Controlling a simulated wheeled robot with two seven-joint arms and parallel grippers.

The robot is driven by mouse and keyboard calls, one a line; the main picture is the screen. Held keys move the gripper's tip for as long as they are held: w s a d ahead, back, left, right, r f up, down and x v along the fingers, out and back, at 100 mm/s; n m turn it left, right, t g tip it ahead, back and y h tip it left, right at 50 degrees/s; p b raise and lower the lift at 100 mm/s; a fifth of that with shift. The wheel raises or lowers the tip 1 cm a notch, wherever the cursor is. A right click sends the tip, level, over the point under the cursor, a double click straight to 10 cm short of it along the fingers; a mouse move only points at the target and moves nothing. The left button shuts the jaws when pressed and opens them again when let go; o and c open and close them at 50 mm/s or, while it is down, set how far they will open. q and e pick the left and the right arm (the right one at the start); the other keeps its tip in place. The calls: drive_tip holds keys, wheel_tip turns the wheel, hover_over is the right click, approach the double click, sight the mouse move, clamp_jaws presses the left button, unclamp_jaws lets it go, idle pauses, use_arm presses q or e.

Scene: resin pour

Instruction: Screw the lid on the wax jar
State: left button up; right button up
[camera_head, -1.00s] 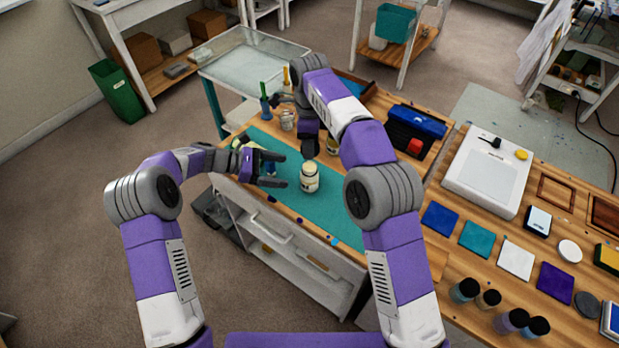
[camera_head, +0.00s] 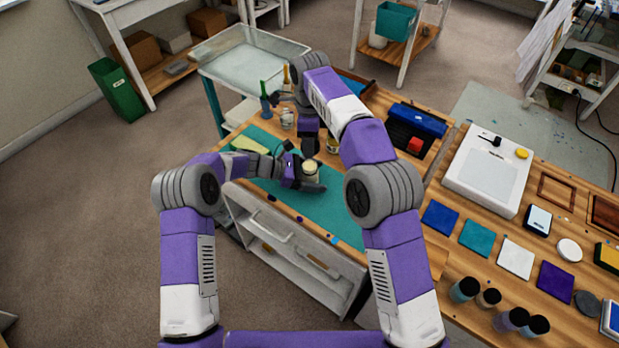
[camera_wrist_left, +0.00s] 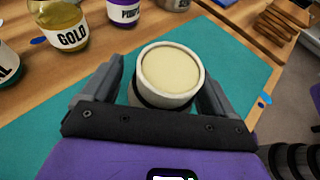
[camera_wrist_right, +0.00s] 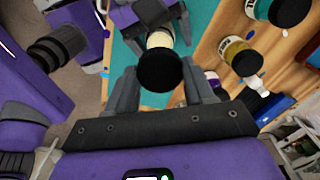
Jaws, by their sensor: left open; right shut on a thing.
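The cream wax jar (camera_head: 310,170) stands on the teal mat. It also shows in the left wrist view (camera_wrist_left: 170,72), with a pale top and white rim. My left gripper (camera_head: 308,180) is open, with one finger on each side of the jar; I cannot tell whether they touch it. My right gripper (camera_wrist_right: 158,78) is shut on the round black lid (camera_wrist_right: 160,71). In the right wrist view the lid lies in front of the jar (camera_wrist_right: 160,38) and partly hides it. In the head view the lid cannot be made out.
A gold jar (camera_wrist_left: 62,24) and a purple-labelled jar (camera_wrist_left: 126,12) stand beyond the wax jar. A yellow-green block (camera_head: 252,146) lies on the mat's left end. A blue-and-black box (camera_head: 416,130) is to the right. The mat (camera_head: 342,222) is clear at the front right.

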use_arm(q)
drive_tip(key=c, duration=1.5)
use_arm(e)
hover_over(309, 165)
drive_tip(key=shift+s+f, duration=0.1)
drive_tip(key=shift+f, duration=2.4)
drive_tip(key=shift+f, duration=0.1)
drive_tip(key=shift+f, duration=0.8)
drive_tip(key=shift+f, duration=0.55)
use_arm(q)
clamp_jaws()
use_arm(e)
drive_tip(key=o, duration=1)
